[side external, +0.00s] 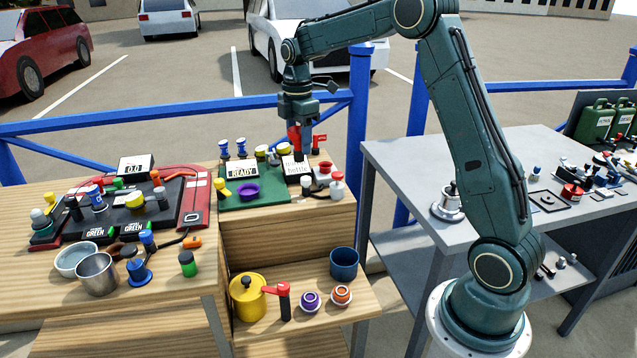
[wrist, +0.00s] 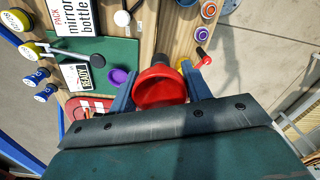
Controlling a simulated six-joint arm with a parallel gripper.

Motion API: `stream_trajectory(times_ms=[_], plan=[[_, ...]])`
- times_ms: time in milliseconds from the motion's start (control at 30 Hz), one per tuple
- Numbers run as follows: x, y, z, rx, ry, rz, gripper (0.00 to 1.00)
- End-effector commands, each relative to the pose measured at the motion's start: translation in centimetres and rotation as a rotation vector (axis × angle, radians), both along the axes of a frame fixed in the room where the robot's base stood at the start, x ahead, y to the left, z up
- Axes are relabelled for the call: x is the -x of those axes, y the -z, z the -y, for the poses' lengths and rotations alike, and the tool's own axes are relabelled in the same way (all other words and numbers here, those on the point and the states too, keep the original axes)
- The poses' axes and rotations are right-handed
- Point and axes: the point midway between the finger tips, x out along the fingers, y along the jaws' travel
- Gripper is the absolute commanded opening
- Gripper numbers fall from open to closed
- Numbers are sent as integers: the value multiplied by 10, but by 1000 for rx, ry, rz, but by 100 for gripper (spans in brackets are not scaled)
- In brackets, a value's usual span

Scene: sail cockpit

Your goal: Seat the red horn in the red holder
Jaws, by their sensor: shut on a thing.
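The red horn (wrist: 160,90) is between the two blue fingers of my gripper (wrist: 157,72) in the wrist view, its wide round mouth facing the camera. In the side external view my gripper (side external: 302,152) is shut on it above the back right of the raised wooden stand, and a red part of the horn (side external: 293,136) shows beside the fingers. A black post with a red top (side external: 283,290) stands on the lower shelf. I cannot tell for sure which thing is the red holder.
The READY sign (side external: 241,172), purple ring (side external: 248,192) and mirror bottle sign (side external: 297,168) crowd the stand beneath my gripper. A red-capped white bottle (side external: 337,186) is at its right edge. A yellow pot (side external: 247,299) and blue cup (side external: 344,263) stand on the lower shelf.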

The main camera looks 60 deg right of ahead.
Motion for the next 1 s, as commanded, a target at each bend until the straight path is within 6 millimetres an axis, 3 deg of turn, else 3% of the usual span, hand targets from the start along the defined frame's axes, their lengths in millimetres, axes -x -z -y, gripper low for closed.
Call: stream_trajectory(times_ms=[300,600,1000], plan=[[-25,0,68,0,109,0,23],[-34,2,131,0,204,0,23],[-32,6,175,0,272,1,23]])
